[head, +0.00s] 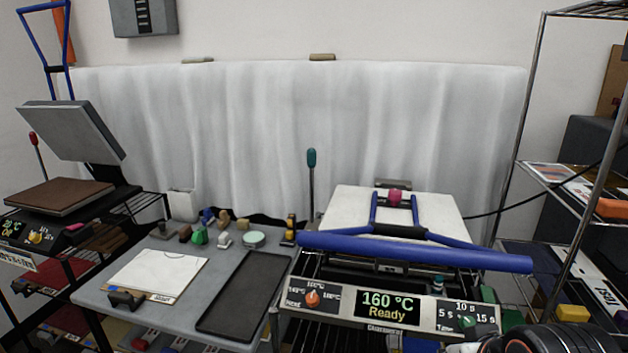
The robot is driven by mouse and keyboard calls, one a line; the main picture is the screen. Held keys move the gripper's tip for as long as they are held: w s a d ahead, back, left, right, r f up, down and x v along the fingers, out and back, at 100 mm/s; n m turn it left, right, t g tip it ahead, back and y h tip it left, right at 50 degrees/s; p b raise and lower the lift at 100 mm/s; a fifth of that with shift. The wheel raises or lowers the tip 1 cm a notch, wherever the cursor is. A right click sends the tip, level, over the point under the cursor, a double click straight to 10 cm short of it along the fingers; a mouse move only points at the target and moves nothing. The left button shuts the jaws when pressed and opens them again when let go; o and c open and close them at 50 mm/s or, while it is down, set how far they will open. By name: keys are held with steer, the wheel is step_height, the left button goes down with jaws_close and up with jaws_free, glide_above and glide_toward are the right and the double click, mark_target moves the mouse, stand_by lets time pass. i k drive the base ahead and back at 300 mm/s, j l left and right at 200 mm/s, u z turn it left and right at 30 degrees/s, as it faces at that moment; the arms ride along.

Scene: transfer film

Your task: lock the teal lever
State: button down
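The teal lever (311,158) stands near the middle of the head view, at the left rear of the right-hand heat press. It has a teal grip on a thin upright rod, and the rod's lower end is hidden behind the press area. The heat press (340,205) has a white top plate and a long blue handle bar (430,254) lying low across its front. Its display (387,306) reads "160 °C Ready". My gripper is not in view; only a dark part of my arm shows at the bottom right corner, well away from the lever.
A grey side table (90,296) at left holds a clipboard (157,272), a black tray (243,295) and several small objects. Another press (72,133) stands open at far left, with a red-tipped lever (33,138). A wire rack (522,130) stands at right.

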mark_target(311, 154)
steer(key=i+j+u, duration=0.25)
steer(key=j, duration=0.2)
steer(key=i+j+u, duration=0.2)
steer(key=j, duration=0.25)
steer(key=i+j+u, duration=0.25)
steer(key=i+j+z, duration=0.1)
steer(key=i+z, duration=0.25)
steer(key=i+j+z, duration=0.15)
steer(key=z, duration=0.2)
steer(key=i+j+z, duration=0.2)
steer(key=z, duration=0.2)
steer(key=j, duration=0.1)
